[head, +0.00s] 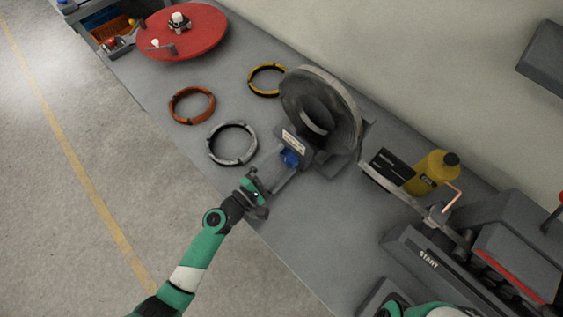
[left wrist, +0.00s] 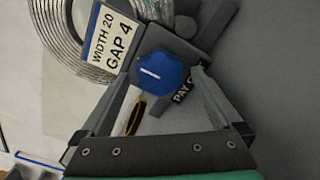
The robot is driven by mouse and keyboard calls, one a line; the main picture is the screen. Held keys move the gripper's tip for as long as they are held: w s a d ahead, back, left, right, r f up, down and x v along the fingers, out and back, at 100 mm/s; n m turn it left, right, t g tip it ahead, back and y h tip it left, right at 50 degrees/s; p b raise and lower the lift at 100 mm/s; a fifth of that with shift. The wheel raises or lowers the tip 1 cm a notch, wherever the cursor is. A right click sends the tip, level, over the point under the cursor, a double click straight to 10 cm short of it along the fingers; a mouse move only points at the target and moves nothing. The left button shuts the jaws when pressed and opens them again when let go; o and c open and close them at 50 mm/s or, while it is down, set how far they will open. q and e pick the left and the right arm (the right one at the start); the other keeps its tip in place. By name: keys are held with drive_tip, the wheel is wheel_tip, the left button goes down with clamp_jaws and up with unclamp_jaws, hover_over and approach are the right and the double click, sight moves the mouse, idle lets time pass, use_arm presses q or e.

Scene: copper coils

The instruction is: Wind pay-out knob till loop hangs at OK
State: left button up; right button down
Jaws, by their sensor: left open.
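The blue pay-out knob (head: 289,158) sits at the foot of the large grey reel (head: 318,112). In the left wrist view the knob (left wrist: 163,72) has a white line on its face, and a partly covered "PAY" label (left wrist: 184,92) is beside it. My left gripper (head: 266,190) is open, with its fingers on either side of the knob's near part; I cannot tell whether they touch it. A thin copper-coloured piece (head: 452,196) stands right of the reel; I cannot tell whether it is the loop. No OK mark is legible. My right gripper is out of view.
A sign (left wrist: 108,38) reads "WIDTH 20 GAP 4". Orange (head: 191,105), grey (head: 231,144) and yellow (head: 267,80) rings lie left of the reel. A red turntable (head: 205,40) stands at the far left. A yellow bottle (head: 430,172) and a START machine (head: 450,268) are right.

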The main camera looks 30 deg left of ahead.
use_arm(q)
drive_tip(key=c, duration=1.4)
drive_tip(key=shift+m, duration=0.3)
drive_tip(key=m+b, duration=0.2)
drive_tip(key=m, duration=0.2)
drive_tip(key=shift+b, duration=0.4)
drive_tip(key=m+b, duration=0.1)
drive_tip(key=m, duration=0.2)
drive_tip(key=shift+m+b, duration=0.3)
drive_tip(key=shift+b, duration=0.05)
drive_tip(key=shift+r+m+b, duration=0.1)
drive_tip(key=shift+m+b, duration=0.5)
drive_tip(key=shift+m, duration=0.7)
